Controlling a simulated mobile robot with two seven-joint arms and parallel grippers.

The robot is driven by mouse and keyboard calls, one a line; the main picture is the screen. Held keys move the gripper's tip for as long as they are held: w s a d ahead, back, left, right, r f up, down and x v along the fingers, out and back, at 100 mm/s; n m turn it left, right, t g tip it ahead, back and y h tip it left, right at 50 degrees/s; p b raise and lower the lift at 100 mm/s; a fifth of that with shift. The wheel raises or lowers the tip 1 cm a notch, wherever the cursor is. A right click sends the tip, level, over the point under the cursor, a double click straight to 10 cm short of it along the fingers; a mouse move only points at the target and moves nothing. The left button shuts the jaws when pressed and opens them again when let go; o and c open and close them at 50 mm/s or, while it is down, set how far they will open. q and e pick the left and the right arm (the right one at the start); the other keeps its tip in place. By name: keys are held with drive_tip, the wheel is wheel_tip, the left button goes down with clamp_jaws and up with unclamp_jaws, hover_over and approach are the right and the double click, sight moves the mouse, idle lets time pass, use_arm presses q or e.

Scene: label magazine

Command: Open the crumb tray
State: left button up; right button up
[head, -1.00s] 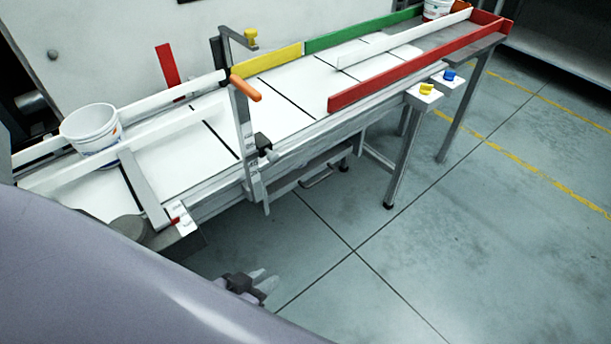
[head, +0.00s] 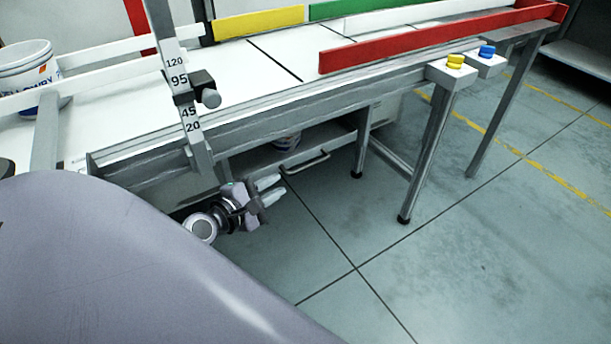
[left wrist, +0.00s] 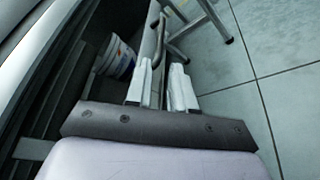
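The crumb tray (head: 248,164) is a grey, low-walled tray under the conveyor, with a bar handle (head: 305,162) on its front. I cannot tell how far in it sits. My right gripper is not in view.
The conveyor (head: 240,95) runs above my gripper. A white bucket (head: 288,141) shows behind the tray front, also in the left wrist view (left wrist: 117,58). A table leg (head: 424,150) stands right of the handle. A scaled post (head: 187,110) rises nearby. The floor (head: 350,230) in front is clear.

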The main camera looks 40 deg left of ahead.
sight(301, 170)
use_arm(q)
drive_tip(key=b+x, duration=0.2)
drive_tip(key=x, duration=0.8)
drive_tip(key=shift+w, duration=0.2)
drive_tip(key=shift+w+f, duration=0.15)
drive_tip(key=shift+w, duration=0.55)
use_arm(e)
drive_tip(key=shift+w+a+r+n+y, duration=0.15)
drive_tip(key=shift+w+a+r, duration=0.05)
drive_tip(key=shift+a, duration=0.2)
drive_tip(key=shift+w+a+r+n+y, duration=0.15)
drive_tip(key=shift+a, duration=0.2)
use_arm(q)
drive_tip(key=shift+d, duration=0.1)
clamp_jaws()
